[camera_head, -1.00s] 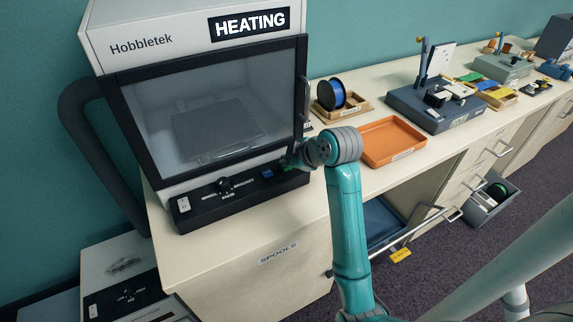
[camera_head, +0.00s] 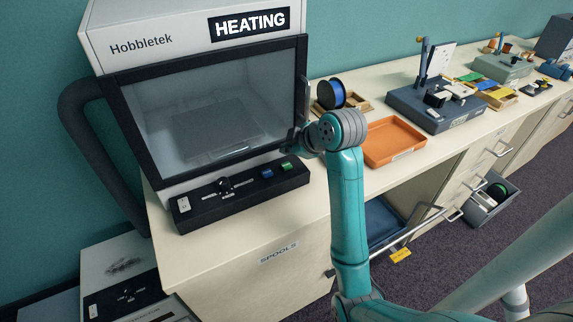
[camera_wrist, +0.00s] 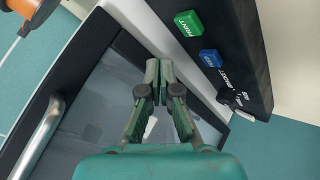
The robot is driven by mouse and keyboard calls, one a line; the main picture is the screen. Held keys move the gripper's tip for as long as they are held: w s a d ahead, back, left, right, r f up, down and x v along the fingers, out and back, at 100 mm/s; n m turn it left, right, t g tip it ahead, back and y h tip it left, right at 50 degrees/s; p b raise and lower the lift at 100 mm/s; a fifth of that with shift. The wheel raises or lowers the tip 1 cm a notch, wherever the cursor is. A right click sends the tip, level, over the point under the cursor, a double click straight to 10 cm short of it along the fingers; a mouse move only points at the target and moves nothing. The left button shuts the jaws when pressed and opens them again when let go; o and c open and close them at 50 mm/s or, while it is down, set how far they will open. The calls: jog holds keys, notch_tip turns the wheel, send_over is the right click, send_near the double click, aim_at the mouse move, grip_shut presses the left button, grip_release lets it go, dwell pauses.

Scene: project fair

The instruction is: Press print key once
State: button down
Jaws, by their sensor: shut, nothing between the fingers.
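The Hobbletek printer (camera_head: 142,86) stands on the counter, and its display (camera_head: 249,24) reads HEATING. On its front panel (camera_head: 243,194) are a green key (camera_head: 287,166) and a blue key (camera_head: 267,173). In the wrist view the green key (camera_wrist: 188,23) is labelled PRINT, and the blue key (camera_wrist: 211,58) sits beside it. My gripper (camera_wrist: 158,66) is shut and empty. It is in front of the printer's door (camera_head: 205,108), apart from both keys. In the head view the gripper (camera_head: 288,143) is above the panel, and its fingertips are hard to make out.
A black knob (camera_head: 223,184) and a white switch (camera_head: 183,204) are on the panel's left. The vertical door handle (camera_head: 304,98) is close to my wrist. An orange tray (camera_head: 394,142) and a blue spool (camera_head: 330,94) stand to the right on the counter.

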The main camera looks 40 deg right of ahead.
jog(key=shift+r, duration=1.2)
